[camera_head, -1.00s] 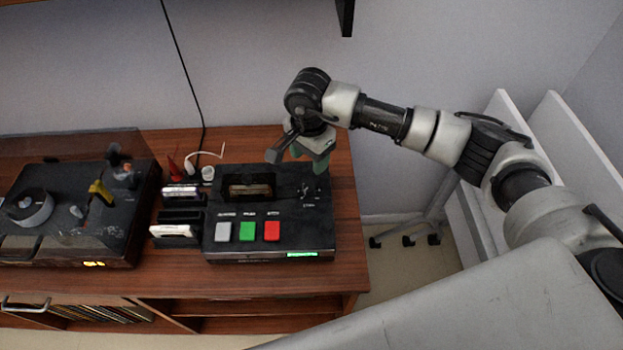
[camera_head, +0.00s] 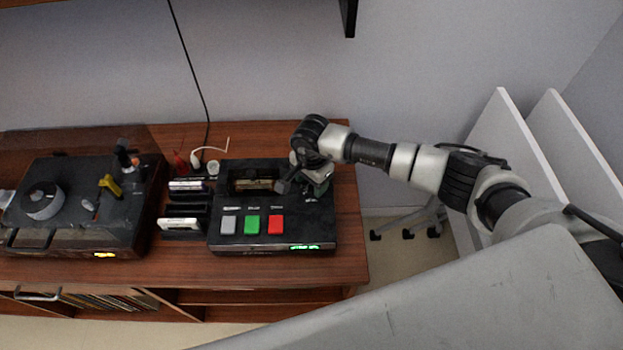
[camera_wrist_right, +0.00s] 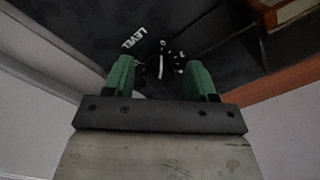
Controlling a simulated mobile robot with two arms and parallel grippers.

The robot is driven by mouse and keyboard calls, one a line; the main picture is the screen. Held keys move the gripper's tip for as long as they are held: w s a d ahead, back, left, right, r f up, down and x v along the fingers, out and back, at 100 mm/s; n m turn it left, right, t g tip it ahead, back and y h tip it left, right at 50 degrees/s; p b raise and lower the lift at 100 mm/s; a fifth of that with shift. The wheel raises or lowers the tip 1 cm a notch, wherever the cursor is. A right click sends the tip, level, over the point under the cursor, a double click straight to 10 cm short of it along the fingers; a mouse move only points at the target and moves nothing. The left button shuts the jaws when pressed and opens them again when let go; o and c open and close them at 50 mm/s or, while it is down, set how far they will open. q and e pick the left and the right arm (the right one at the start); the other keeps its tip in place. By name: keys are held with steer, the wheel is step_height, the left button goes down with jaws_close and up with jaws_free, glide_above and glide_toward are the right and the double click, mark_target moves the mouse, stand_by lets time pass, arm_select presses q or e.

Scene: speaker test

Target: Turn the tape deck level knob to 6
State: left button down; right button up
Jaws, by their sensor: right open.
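The black tape deck (camera_head: 300,232) sits on the wooden cabinet, with grey, green and red buttons and a lit green display on its front. Its level knob (camera_wrist_right: 161,66) is dark with a white pointer line, beside the word LEVEL and small white scale marks in the right wrist view. My right gripper (camera_head: 318,190) is low over the deck's right part and hides the knob in the head view. In the wrist view its two green fingers (camera_wrist_right: 160,76) are apart, one on each side of the knob, nothing held. Contact cannot be told. My left gripper is out of view.
A turntable (camera_head: 75,238) with a yellow-lit front and a clear lid stands at the left. Cassettes in a rack (camera_head: 183,210) stand close to the deck's left side. A red-tipped item and a white cup are behind. The cabinet top (camera_head: 348,235) is bare at the right edge.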

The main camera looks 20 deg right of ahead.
steer(key=c, duration=0.9)
